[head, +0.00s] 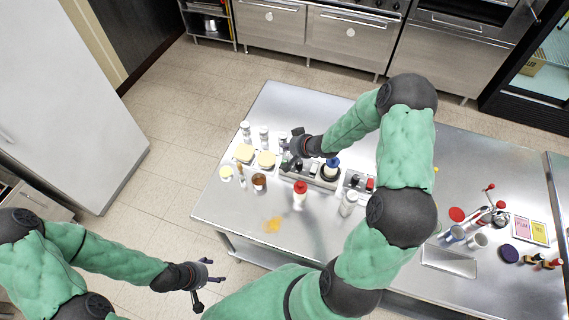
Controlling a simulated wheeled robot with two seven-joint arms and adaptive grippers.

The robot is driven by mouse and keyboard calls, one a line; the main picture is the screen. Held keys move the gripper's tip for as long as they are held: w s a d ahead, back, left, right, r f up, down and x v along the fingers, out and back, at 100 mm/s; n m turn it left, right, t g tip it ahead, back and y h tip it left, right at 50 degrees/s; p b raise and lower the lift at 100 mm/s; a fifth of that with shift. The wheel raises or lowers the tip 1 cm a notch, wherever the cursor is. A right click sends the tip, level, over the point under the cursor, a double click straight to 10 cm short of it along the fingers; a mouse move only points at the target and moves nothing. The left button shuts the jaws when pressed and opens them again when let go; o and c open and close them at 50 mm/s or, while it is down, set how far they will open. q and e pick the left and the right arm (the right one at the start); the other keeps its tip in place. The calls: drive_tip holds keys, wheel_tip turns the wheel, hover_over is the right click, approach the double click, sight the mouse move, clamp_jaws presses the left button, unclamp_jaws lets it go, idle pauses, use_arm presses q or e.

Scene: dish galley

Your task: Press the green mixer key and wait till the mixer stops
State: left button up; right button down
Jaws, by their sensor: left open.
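A low grey unit (312,182) lies on the steel table in front of my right gripper, with a dark round part topped in blue (332,163) on it. It may be the mixer; I cannot tell for sure. A small panel with black and red parts (358,182) sits just right of it. I cannot make out a green key. My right gripper (288,162) is over the left end of the grey unit, its fingers too small and dark to tell their opening. Whether it touches the unit is unclear. My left gripper (205,284) is open and empty, in front of the table's left edge.
White-topped shakers (264,136), yellow-topped pieces (244,153), a brown cup (259,182) and a red-capped bottle (300,195) stand around the unit. An orange spill (272,225) lies nearer. Cups (456,233) and a red-handled device (490,212) are at right.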

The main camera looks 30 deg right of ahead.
drive_tip(key=b, duration=0.4)
hover_over(287, 159)
drive_tip(key=s, duration=0.1)
drive_tip(key=f, duration=0.3)
drive_tip(key=a+f, duration=0.1)
drive_tip(key=f, duration=0.1)
drive_tip(key=shift+d+f+b, duration=0.1)
drive_tip(key=shift+f+b, duration=0.25)
drive_tip(key=shift+f, duration=0.25)
drive_tip(key=shift+f, duration=0.1)
drive_tip(key=shift+f, duration=0.3)
idle(0.3)
drive_tip(key=shift+f+b, duration=0.35)
drive_tip(key=shift+f, duration=0.15)
idle(0.7)
drive_tip(key=shift+r, duration=0.1)
drive_tip(key=shift+r+p, duration=0.85)
drive_tip(key=shift+p, duration=0.1)
